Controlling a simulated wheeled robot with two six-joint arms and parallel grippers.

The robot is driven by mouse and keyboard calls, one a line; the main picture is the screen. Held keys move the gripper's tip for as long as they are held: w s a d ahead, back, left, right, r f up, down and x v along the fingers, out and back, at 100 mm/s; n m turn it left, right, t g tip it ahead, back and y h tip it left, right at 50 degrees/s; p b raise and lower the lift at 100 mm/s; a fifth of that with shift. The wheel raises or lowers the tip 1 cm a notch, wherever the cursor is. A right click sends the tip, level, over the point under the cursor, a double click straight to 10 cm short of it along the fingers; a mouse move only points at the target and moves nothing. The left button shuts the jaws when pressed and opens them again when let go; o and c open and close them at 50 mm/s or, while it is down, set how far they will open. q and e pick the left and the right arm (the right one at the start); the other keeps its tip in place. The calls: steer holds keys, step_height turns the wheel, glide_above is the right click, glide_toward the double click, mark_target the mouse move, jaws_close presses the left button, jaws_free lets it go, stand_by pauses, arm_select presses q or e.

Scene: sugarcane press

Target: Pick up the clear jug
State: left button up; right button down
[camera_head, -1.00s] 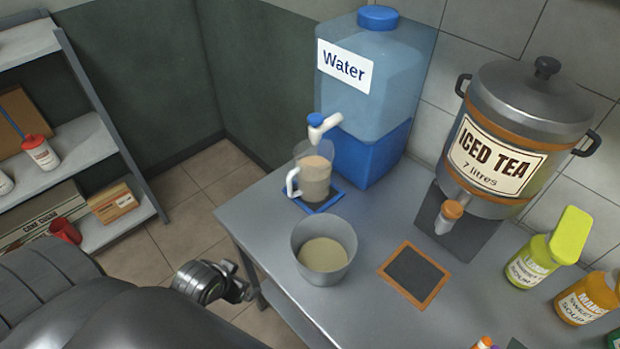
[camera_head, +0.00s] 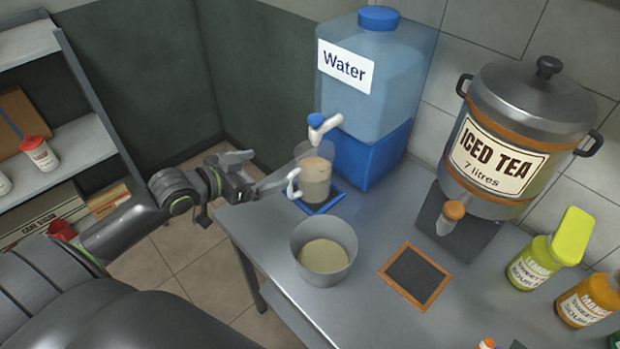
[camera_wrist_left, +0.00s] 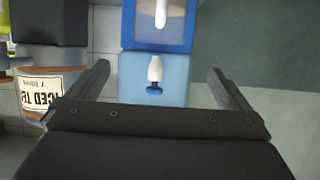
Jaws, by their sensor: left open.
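The clear jug (camera_head: 316,182) stands upright on a blue-edged mat under the water tap, with pale brownish liquid in it and its white handle to the left. My left gripper (camera_head: 274,164) is open and empty at the left of the jug, level with its upper part. One finger's tip overlaps the handle in the head view; I cannot tell whether they touch. In the left wrist view the jug (camera_wrist_left: 175,24) shows at the top edge, cut off, beyond the open left gripper (camera_wrist_left: 158,68). My right gripper is not in view.
The water dispenser (camera_head: 372,85) with its white tap (camera_head: 322,128) stands just behind and above the jug. A grey pot (camera_head: 324,250) stands close in front. The iced tea urn (camera_head: 515,140) and sauce bottles are at the right. An orange-framed mat (camera_head: 414,275) lies bare.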

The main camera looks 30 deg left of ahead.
mark_target(295, 161)
arm_select(q)
steer(key=x, duration=1)
steer(key=shift+w+d+f+p, duration=0.15)
steer(key=shift+w+p, duration=0.1)
steer(key=shift+p, duration=0.15)
steer(key=p+x, duration=0.1)
steer(key=x, duration=0.4)
steer(key=shift+w+d+p, duration=0.1)
steer(key=shift+d+p, duration=0.05)
steer(key=shift+p, duration=0.15)
steer(key=c, duration=1.8)
